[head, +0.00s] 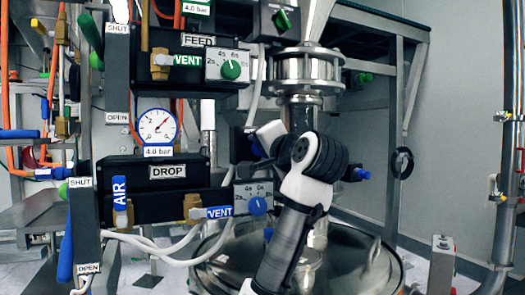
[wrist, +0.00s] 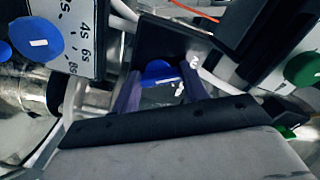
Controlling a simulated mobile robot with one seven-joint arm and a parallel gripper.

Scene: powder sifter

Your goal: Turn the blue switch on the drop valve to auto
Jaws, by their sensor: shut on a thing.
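The blue switch (wrist: 158,72) is on a black box (wrist: 172,42) in the wrist view. My gripper (wrist: 158,88) has a finger on each side of the switch and is shut on it. A pale lever-like mark and small white lettering (wrist: 193,62) show beside the right finger; I cannot read the lettering or the switch's setting. In the head view my gripper (head: 264,142) is at the black box (head: 240,144), right of the DROP panel (head: 168,172). My wrist and fingers hide most of the switch there.
The DROP timer's blue dial (head: 258,205) sits just below my gripper; it also shows in the wrist view (wrist: 38,37). The FEED timer's green dial (head: 231,69) is above. A steel vessel lid (head: 220,265) is below. Another blue knob (head: 361,174) is right of my wrist.

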